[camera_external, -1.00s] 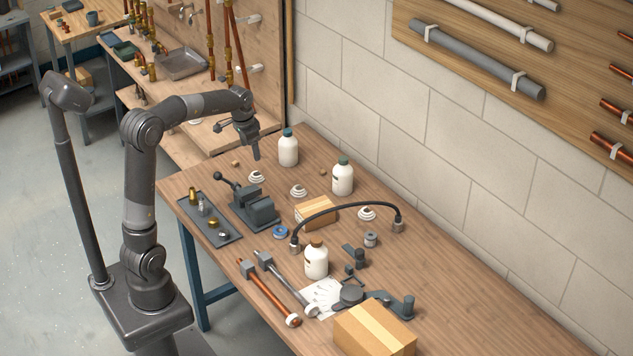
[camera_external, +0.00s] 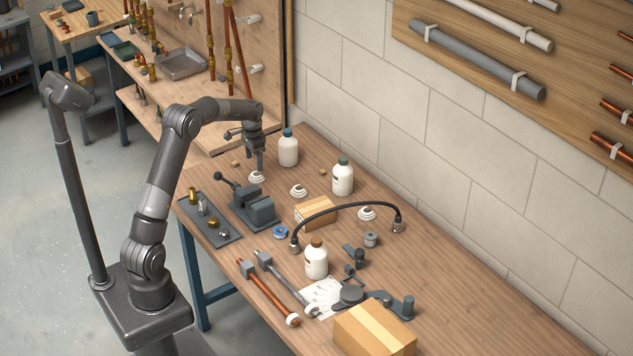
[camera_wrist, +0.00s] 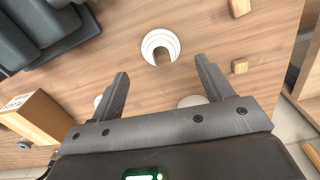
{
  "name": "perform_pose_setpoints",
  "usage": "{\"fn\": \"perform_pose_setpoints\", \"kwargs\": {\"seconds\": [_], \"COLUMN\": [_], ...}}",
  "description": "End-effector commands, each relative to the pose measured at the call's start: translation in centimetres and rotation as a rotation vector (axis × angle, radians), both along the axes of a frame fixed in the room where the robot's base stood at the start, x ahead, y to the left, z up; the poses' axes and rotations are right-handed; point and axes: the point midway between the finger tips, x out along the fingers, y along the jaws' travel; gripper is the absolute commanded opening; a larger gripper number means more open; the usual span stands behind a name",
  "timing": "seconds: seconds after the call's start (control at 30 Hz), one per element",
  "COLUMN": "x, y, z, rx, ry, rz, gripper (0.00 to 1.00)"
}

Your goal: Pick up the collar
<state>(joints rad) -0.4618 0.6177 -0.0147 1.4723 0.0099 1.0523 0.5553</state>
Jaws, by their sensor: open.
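Several white stepped ring collars lie on the wooden bench. One collar (camera_external: 257,177) is close beneath my gripper (camera_external: 260,166) in the outside view, near the bench's back-left end. A second collar (camera_external: 299,191) and a third collar (camera_external: 367,213) lie further right. I cannot tell the exact height of the fingertips above the near collar.
A grey vise (camera_external: 254,207) stands in front of the collar. White bottles (camera_external: 288,148) and (camera_external: 343,178) stand behind and right. A cardboard box (camera_external: 315,213) and an arched black hose (camera_external: 345,205) lie further right. Small wooden blocks (camera_wrist: 239,67) lie near the collar.

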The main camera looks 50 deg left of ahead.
Motion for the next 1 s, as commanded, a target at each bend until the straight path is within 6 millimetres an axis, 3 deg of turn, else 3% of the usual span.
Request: {"fn": "perform_pose_setpoints", "kwargs": {"seconds": [0.27, 0.53, 0.77, 1.0], "x": [0.0, 0.2, 0.3, 0.2], "y": [0.0, 0.0, 0.0, 0.0], "z": [-2.0, -5.8, -6.2, -6.1], "rx": [-0.001, -0.001, 0.001, 0.000], "ry": [0.001, 0.002, -0.001, -0.001], "rz": [0.000, 0.000, 0.000, 0.000], "gripper": [0.73, 0.73, 0.73, 0.55]}}
